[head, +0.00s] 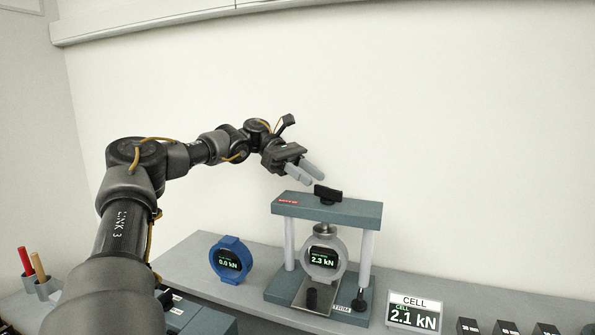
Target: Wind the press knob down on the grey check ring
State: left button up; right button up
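The grey check ring (324,259) stands upright in the press frame (340,209), under a round metal piece (325,230). Its display reads 2.3 kN. The black press knob (328,195) sits on top of the frame's crossbar. My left gripper (317,178) is just above and to the left of the knob, with its two grey fingers slightly apart and nothing seen between them. It looks clear of the knob. My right gripper is not in view.
A blue ring (231,260) reading 0.0 kN stands left of the press. A CELL display (413,315) reading 2.1 kN stands to the right, before several black blocks (507,328). A small black knob (359,300) is on the press base. Holders with red and tan handles (26,262) stand far left.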

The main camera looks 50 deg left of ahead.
pick_arm(q)
jog(key=shift+v, duration=2.4)
